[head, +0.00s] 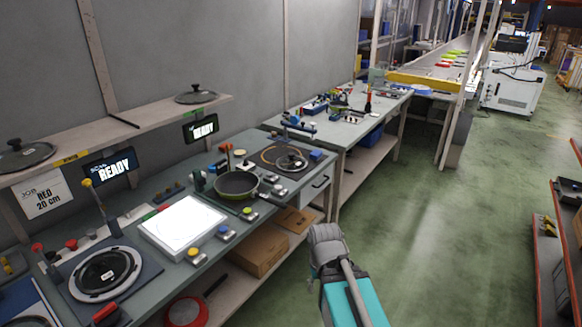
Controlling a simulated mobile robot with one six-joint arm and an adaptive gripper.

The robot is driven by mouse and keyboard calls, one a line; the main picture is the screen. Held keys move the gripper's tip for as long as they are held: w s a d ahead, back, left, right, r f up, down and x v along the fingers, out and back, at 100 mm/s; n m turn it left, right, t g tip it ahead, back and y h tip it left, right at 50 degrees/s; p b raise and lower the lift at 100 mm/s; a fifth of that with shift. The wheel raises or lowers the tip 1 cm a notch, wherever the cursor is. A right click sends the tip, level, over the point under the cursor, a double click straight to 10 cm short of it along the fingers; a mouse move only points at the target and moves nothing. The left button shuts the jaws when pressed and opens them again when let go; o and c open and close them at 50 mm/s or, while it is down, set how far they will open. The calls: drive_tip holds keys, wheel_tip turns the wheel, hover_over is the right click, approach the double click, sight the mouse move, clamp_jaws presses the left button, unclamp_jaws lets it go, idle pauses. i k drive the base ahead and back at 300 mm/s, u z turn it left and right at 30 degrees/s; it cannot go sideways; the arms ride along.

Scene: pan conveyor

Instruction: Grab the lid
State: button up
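Several dark lids are in the head view. One lid (291,161) with a knob lies at the far end of the workbench, beside a dark green pan (237,185). Another lid (105,273) with a pale rim lies on a dark mat at the near left. Two more stand on the wall shelf, a far lid (197,94) and a near lid (25,155). Which lid the task means, I cannot tell. Part of my arm, grey and teal, rises at the bottom centre, right of the workbench and apart from the lids. I see no gripper fingers.
A lit white panel (182,227) lies mid-bench, with several small coloured buttons along the front edge. Two screens read READY. A cardboard box (258,251) and a red pan (185,312) sit below.

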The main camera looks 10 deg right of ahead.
sight(290, 162)
drive_tip(key=k, duration=0.55)
drive_tip(key=z, duration=0.1)
drive_tip(key=i, duration=1.5)
drive_tip(key=u, duration=0.55)
drive_tip(key=i, duration=0.35)
drive_tip(key=u, duration=0.35)
